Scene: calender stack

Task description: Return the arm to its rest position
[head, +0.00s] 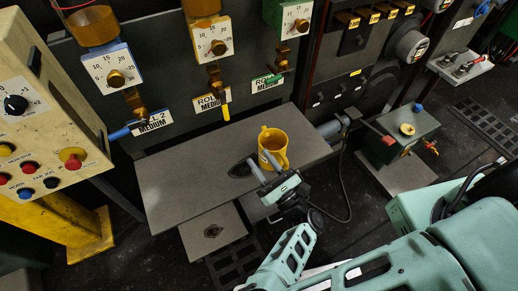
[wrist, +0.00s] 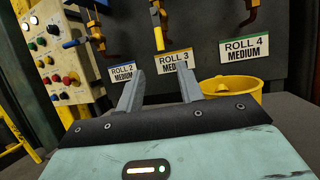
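My gripper (head: 259,163) is over the right part of the grey table, its fingers pointing toward the dial panels. In the wrist view, my gripper (wrist: 161,74) has its two fingers spread apart with nothing between them. A yellow pot (head: 273,149) with handles stands upright on the table just beyond the gripper. In the wrist view the pot (wrist: 236,89) is to the right of the right finger, outside the grip, and partly hidden by the gripper body. Whether the finger touches it I cannot tell.
The grey table (head: 185,185) is otherwise mostly clear. Behind it are dial panels with valves and roll labels. A cream control box (head: 45,110) on a yellow stand is at the left. A green box with coloured knobs (head: 400,137) is at the right, with a black cable nearby.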

